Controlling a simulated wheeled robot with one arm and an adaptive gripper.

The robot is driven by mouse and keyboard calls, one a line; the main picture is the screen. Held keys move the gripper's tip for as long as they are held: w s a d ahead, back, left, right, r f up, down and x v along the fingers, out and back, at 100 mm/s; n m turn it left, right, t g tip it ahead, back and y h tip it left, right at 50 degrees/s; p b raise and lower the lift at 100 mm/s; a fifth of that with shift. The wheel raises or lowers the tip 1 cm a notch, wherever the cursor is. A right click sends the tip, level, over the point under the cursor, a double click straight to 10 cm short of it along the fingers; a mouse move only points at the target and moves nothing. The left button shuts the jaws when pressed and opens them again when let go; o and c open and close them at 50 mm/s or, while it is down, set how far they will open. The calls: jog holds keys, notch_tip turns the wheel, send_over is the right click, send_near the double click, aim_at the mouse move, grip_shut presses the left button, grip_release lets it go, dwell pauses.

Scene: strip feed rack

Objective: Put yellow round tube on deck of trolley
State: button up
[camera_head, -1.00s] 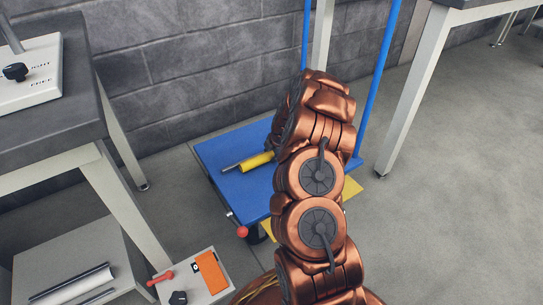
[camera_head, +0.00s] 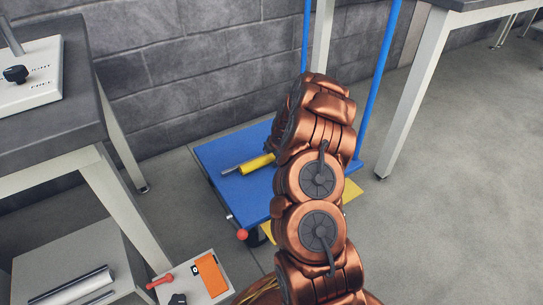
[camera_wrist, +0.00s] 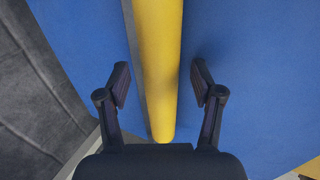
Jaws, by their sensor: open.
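The yellow round tube (camera_head: 257,162) lies on the blue deck (camera_head: 216,157) of the trolley. In the head view a grey rod end shows at its left, and my arm hides part of the deck and perhaps more of the tube. In the wrist view the yellow tube (camera_wrist: 158,60) runs from the top edge down between the fingers of my gripper (camera_wrist: 160,85). The fingers are open, with a gap on each side of the tube. Blue deck (camera_wrist: 250,70) shows on both sides of it. In the head view my gripper is hidden behind my arm.
The trolley's blue handle posts (camera_head: 377,85) rise at the back right. A red ball knob (camera_head: 242,235) sits at the deck's front corner. A dark workbench (camera_head: 60,120) stands at the left, a block wall (camera_head: 190,60) behind. Floor at the right is clear.

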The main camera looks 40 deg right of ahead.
jog(key=p+v, duration=0.4)
jog(key=v, duration=0.8)
jog(key=s+a+r+m+g+y, duration=0.1)
jog(key=s+a+r+m, duration=0.1)
jog(key=s+a+r, duration=0.35)
jog(key=s+a+r+m+g, duration=0.1)
jog(key=s+a+r+m, duration=0.1)
jog(key=a, duration=0.7)
jog(key=s+a+r+m+g+y, duration=0.15)
jog(key=s+a+r, duration=0.25)
jog(key=a, duration=0.4)
jog(key=s+a+r+m+g, duration=0.1)
jog(key=s+m, duration=0.3)
jog(key=s, duration=0.5)
jog(key=s+a+r+m+g+h, duration=0.1)
jog(key=s+a+r+m+g, duration=0.1)
jog(key=s, duration=0.7)
jog(key=s+a+r+m+g+h, duration=0.1)
jog(key=s+a+r+m, duration=0.2)
jog(key=s, duration=0.6)
jog(key=a+m, duration=0.2)
jog(key=m, duration=0.1)
jog(key=shift+s+r, duration=0.2)
jog(key=shift+g, duration=0.25)
